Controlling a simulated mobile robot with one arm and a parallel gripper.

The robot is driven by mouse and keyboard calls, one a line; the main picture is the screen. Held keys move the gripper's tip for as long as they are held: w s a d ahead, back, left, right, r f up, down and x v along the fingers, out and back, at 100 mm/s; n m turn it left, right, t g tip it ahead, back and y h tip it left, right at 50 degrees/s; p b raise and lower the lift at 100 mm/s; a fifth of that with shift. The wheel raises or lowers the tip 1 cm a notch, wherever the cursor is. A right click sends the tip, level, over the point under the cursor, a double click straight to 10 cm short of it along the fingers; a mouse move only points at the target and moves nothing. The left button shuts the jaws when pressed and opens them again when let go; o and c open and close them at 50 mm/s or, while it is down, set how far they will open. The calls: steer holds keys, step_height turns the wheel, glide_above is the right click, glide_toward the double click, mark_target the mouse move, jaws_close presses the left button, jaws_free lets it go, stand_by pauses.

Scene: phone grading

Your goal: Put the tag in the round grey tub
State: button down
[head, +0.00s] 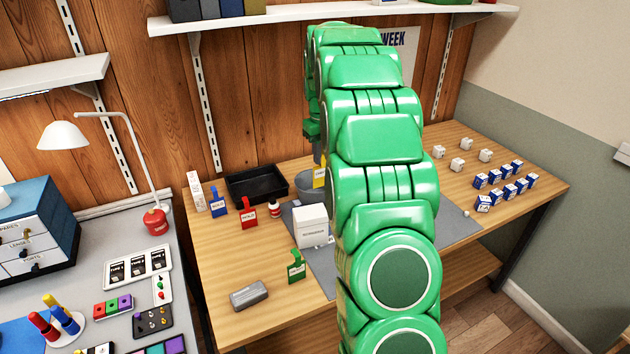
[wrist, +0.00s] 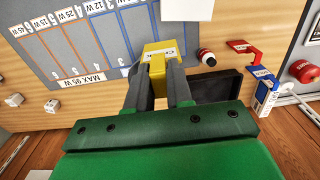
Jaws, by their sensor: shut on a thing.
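A yellow tag (wrist: 157,72) with dark lettering is between the two grey fingers of my gripper (wrist: 160,88) in the wrist view. My gripper is shut on it. In the head view the yellow tag (head: 320,177) shows at the right side of the round grey tub (head: 305,187), just below the grey fingertip of my gripper (head: 318,157). My green arm covers part of the tub and the area to its right. I cannot tell whether the tag is above the tub's opening or in front of it. The tub is not clear in the wrist view.
A black tray (head: 256,182) stands left of the tub. Blue (head: 219,203), red (head: 248,212) and green (head: 296,266) tags stand nearby. A white box (head: 311,227) sits on the grey mat (head: 321,268). Several small blue-and-white boxes (head: 496,194) stand at the right.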

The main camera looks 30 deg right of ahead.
steer(key=shift+f, duration=1.45)
steer(key=w+d+f, duration=0.4)
steer(key=w+f, duration=0.5)
steer(key=w, duration=0.3)
steer(key=shift+w, duration=0.4)
steer(key=shift+w+d+f, duration=0.1)
steer(key=shift+d+f, duration=0.05)
steer(key=shift+f, duration=0.1)
steer(key=shift+w+f, duration=0.15)
steer(key=shift+f, duration=1.65)
steer(key=c, duration=1)
jaws_free()
steer(key=shift+f, duration=0.1)
